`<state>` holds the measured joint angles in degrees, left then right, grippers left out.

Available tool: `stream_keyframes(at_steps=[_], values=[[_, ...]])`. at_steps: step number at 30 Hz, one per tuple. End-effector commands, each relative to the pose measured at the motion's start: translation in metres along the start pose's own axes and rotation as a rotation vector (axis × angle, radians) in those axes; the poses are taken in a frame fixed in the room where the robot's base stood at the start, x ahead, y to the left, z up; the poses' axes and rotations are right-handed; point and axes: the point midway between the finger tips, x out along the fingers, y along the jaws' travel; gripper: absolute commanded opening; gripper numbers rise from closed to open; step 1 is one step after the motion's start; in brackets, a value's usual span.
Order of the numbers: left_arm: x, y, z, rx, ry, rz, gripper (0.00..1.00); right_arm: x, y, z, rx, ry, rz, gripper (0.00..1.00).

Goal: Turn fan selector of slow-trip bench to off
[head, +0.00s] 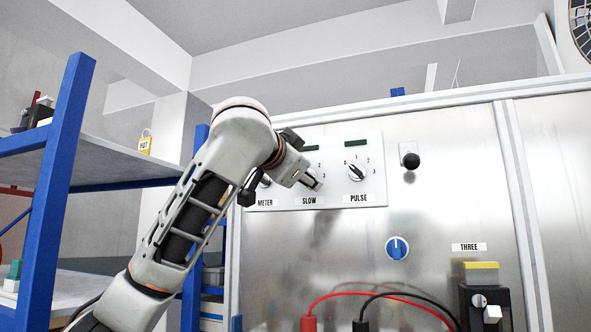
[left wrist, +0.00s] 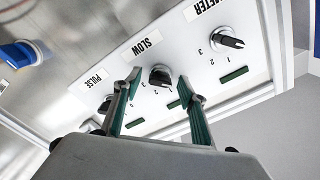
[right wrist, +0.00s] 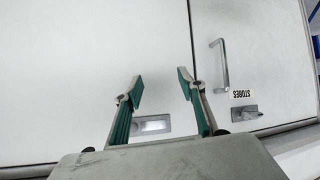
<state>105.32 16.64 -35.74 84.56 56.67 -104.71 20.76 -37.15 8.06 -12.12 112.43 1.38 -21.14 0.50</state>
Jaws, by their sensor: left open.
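The slow-trip selector is a black knob over the SLOW label (head: 309,201), with numbered positions around it. In the head view it is mostly hidden by my left gripper (head: 311,180). In the left wrist view the SLOW knob (left wrist: 160,75) shows upside down between the spread fingertips of my left gripper (left wrist: 160,80). The fingers are open, one on each side of the knob; contact cannot be told. My right gripper (right wrist: 161,80) is open and empty before a white cabinet. It is out of the head view.
The PULSE knob (head: 357,172) and the METER knob (left wrist: 228,41) flank the SLOW knob on the same white panel. A blue knob (head: 397,248), a black knob (head: 411,160) and red and black leads (head: 385,293) are nearby. A blue-framed shelf (head: 58,165) stands left.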

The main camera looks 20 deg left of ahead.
Motion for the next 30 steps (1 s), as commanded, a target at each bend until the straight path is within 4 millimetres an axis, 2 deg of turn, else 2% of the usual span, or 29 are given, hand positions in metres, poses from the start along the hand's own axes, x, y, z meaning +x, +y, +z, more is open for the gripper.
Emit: stream_keyframes(at_steps=[15,21,30], values=[[-0.092,0.000,0.000,0.001,0.003,-0.002,0.42,0.000,-0.001,0.000,0.002,0.001,-0.001,0.40],[-0.110,0.000,0.000,0.000,0.000,0.000,0.42,0.000,-0.001,0.000,0.002,0.001,-0.001,0.40],[-0.115,0.000,0.001,-0.001,0.000,-0.001,0.42,0.000,-0.001,0.000,0.002,0.001,-0.001,0.40]])
